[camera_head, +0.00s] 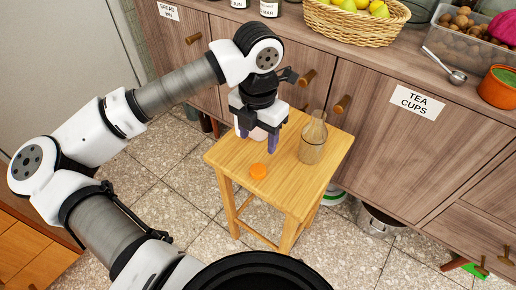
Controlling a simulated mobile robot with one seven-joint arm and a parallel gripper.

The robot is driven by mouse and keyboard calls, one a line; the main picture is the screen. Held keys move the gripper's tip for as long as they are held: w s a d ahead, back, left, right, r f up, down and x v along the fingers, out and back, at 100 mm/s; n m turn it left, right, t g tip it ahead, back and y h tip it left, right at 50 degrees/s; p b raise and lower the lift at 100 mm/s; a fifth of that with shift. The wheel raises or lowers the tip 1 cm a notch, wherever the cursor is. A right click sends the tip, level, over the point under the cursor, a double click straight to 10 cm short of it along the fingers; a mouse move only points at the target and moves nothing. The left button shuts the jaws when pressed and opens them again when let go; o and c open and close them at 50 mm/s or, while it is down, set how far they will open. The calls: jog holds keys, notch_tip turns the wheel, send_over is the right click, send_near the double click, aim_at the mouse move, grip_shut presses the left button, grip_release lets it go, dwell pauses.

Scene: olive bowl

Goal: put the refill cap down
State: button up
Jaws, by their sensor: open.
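An orange cap (258,171), which I take to be the refill cap, lies on the wooden stool (292,177) towards its front left. My gripper (257,146) is above the stool, behind the cap in the picture. Its purple-tipped fingers point down and are apart from the cap. The gripper is open, with no cap in it. A pale pinkish thing shows partly behind the fingers, and I cannot tell what it is.
Cabinets with knobs stand behind. A wicker basket (352,25) of fruit, a ladle and an orange pot (498,88) are on the counter. The stool's front and left edges are close to the cap.

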jog(key=shift+r, duration=0.95)
